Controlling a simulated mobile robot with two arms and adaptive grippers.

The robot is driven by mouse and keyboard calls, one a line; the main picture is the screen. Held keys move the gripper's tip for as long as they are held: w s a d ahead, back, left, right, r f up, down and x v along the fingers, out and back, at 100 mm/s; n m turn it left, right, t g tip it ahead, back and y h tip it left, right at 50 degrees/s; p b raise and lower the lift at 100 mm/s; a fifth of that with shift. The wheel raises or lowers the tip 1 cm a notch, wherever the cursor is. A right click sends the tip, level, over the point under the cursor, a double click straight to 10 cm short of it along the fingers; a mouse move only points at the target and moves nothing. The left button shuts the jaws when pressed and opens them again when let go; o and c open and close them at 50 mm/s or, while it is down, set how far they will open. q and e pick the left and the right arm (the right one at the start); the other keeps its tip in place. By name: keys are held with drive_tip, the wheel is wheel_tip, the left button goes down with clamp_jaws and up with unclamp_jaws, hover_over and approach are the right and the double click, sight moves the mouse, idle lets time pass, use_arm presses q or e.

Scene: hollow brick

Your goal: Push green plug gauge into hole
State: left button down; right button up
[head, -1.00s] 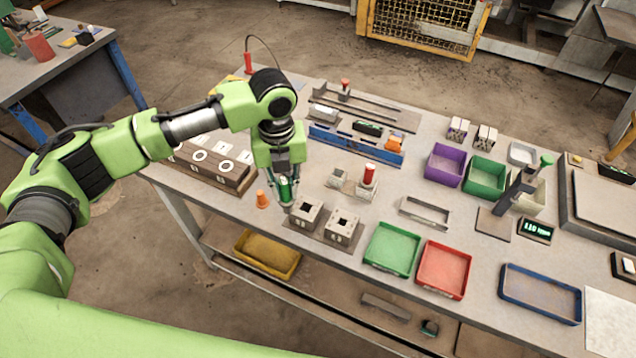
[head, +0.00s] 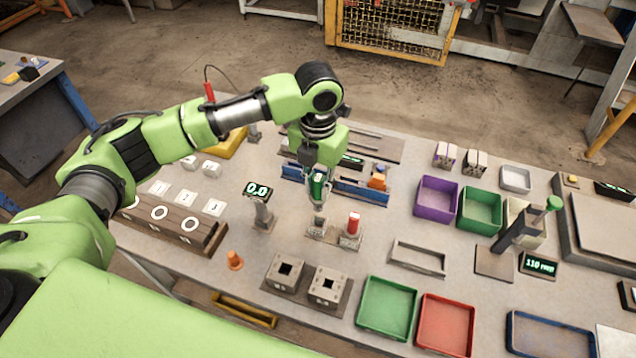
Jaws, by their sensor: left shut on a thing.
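My left gripper (head: 318,203) points down and is shut on the green plug gauge (head: 318,187), whose green handle shows between the fingers. It is over the left block of a small grey stand (head: 316,232); the fingers hide the gauge's lower end, so I cannot tell whether it touches the block. A red plug gauge (head: 353,223) stands upright in the right block. Nearer the front edge, two grey hollow bricks, a left one (head: 285,272) and a right one (head: 327,287), sit on a dark plate. Each has a dark square hole in its top. My right gripper is out of view.
A post with a "0.0" display (head: 259,205) and an orange cone (head: 235,260) stand to the left. A blue rack (head: 350,186) is behind the gripper. A green tray (head: 387,308), a red tray (head: 445,325) and a grey frame (head: 418,258) lie to the right.

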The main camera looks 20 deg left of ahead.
sight(318, 209)
use_arm(q)
wheel_tip(318, 209, down, 2)
drive_tip(key=shift+f+b, duration=0.1)
drive_tip(key=shift+b, duration=0.65)
wheel_tip(318, 209, down, 3)
drive_tip(key=b, duration=0.3)
drive_tip(key=shift+w+a+f, duration=0.1)
drive_tip(key=shift+w+f, duration=0.05)
drive_tip(key=shift+r, duration=0.4)
drive_tip(key=shift+f, duration=0.25)
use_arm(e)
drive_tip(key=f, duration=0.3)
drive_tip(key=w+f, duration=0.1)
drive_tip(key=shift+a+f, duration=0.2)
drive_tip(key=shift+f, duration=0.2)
use_arm(q)
drive_tip(key=shift+f, duration=0.6)
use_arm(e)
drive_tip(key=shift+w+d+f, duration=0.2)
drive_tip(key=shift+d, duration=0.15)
use_arm(q)
drive_tip(key=shift+f+b, duration=0.7)
drive_tip(key=shift+f, duration=1.1)
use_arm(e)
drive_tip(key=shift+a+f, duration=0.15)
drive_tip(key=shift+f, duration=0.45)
